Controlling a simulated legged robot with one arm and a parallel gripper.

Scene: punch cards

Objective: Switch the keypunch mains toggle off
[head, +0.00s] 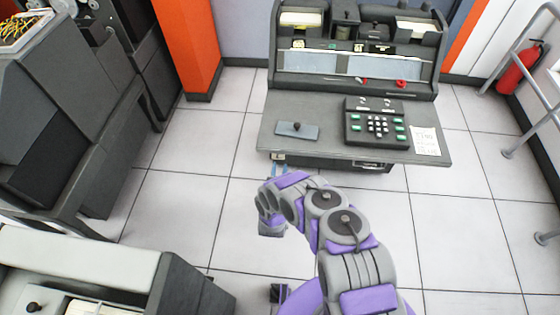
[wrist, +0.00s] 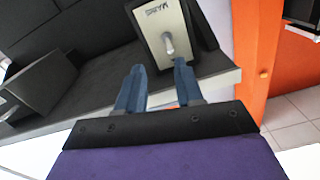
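The keypunch (head: 354,68) stands ahead of me, with its desk top (head: 235,140) toward me. In the wrist view, the mains toggle (wrist: 168,45) is a short pale metal lever on a light plate (wrist: 148,22), set in a dark box. The plate's label reads MAINS, upside down. My gripper (wrist: 159,66) is open, its two blue fingers apart, just short of the lever with nothing between them. I cannot tell whether a finger touches the lever. In the head view my gripper (head: 279,170) is at the desk's front edge, left of centre; the toggle is too small there to make out.
A keypad (head: 376,122) and a plate with a black-knobbed lever (head: 297,131) sit on the desk top. Dark machines (head: 70,130) stand at left, and a pale cabinet (head: 80,270) at lower left. Grey railing (head: 530,130) is at right. Tiled floor (head: 450,220) is clear between.

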